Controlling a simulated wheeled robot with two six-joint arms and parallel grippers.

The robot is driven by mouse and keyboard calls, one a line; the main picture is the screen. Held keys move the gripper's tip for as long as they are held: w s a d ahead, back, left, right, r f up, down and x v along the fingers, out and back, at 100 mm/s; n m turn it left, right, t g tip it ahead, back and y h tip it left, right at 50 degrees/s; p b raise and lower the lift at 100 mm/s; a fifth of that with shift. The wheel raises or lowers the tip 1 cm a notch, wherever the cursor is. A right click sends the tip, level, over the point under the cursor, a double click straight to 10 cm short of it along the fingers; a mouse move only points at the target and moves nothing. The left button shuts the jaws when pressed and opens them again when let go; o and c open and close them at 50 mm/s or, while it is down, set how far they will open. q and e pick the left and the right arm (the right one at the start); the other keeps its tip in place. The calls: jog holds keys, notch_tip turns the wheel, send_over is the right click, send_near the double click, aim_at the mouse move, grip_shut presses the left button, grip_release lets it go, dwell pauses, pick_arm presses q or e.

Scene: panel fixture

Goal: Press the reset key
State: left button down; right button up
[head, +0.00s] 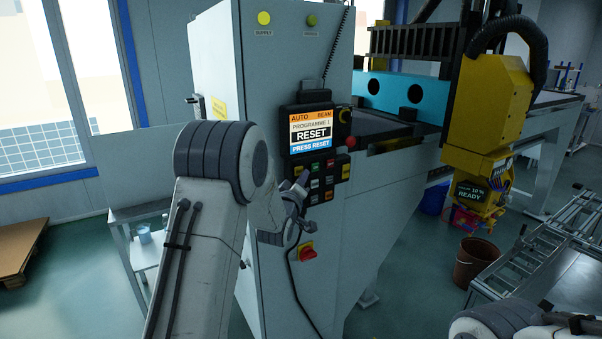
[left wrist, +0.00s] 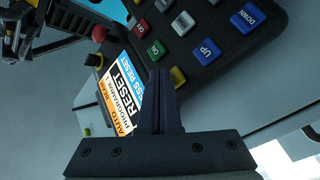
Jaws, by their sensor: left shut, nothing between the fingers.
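The control panel has a screen (head: 311,133) that reads AUTO, BEAM, PROGRAMME 1, RESET and PRESS RESET. Below it is a keypad (head: 330,167) with small coloured keys; it also shows in the left wrist view, with a white key (left wrist: 183,23), a green key (left wrist: 155,50), a yellow key (left wrist: 177,76) and a blue UP key (left wrist: 207,51). I cannot tell which key is the reset key. My left gripper (head: 303,181) is shut and empty in front of the keypad's lower left. Its fingertips (left wrist: 160,74) overlap the panel in the wrist view; contact cannot be told. My right gripper is out of view.
A red knob (head: 350,142) sits right of the screen. A red and yellow switch (head: 307,251) is below the keypad, with a dark cable hanging beside it. A yellow machine head (head: 490,105) stands at right, above a brown bucket (head: 474,262). The floor between is partly clear.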

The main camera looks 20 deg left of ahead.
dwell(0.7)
pick_arm(q)
jog(key=shift+w+a+b, duration=0.3)
jog(key=shift+w+a, duration=0.25)
jog(key=shift+a, duration=0.1)
dwell(0.6)
jog(key=shift+b, duration=0.3)
jog(key=shift+s+d+b, duration=0.45)
jog(key=shift+s+d, duration=0.05)
jog(key=shift+d, duration=0.15)
jog(key=shift+d, duration=0.1)
